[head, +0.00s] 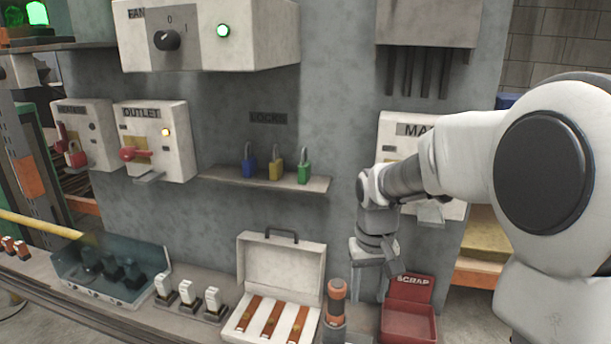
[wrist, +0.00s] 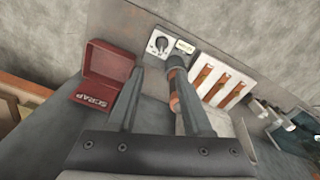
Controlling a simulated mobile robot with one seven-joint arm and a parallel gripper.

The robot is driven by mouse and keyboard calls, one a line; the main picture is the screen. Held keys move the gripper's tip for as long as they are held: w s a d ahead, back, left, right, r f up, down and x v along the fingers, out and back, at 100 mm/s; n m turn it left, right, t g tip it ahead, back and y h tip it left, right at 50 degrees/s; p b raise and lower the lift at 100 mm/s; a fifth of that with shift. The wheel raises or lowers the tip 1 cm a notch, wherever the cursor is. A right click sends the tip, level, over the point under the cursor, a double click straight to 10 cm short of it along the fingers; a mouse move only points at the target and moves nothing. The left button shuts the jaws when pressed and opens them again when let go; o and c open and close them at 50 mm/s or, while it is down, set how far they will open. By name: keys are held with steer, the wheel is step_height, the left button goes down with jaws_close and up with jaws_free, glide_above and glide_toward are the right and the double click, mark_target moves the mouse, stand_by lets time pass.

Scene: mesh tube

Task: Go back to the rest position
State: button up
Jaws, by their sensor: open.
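My gripper (head: 371,278) hangs fingers-down at the right of the bench, in front of the grey panel. In the wrist view my gripper (wrist: 158,75) has its two fingers apart and nothing is clearly held between them. An orange and dark cylinder (head: 336,292) stands just left of the gripper in the head view. In the wrist view this cylinder (wrist: 174,100) shows beside the right finger, partly covered by it; I cannot tell whether they touch.
A red scrap bin (head: 408,312) is close to the right of the gripper; it also shows in the wrist view (wrist: 106,65). An open white case (head: 282,262) holds orange-brown strips. A shelf (head: 262,182) carries three padlocks. A blue-grey tray (head: 75,272) stands at left.

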steer(key=s+r+t, duration=0.2)
steer(key=s+r, duration=0.3)
steer(key=s, duration=0.4)
steer(key=s+r+t, duration=0.3)
steer(key=s+r, duration=0.2)
steer(key=s, duration=0.5)
steer(key=shift+s, duration=0.15)
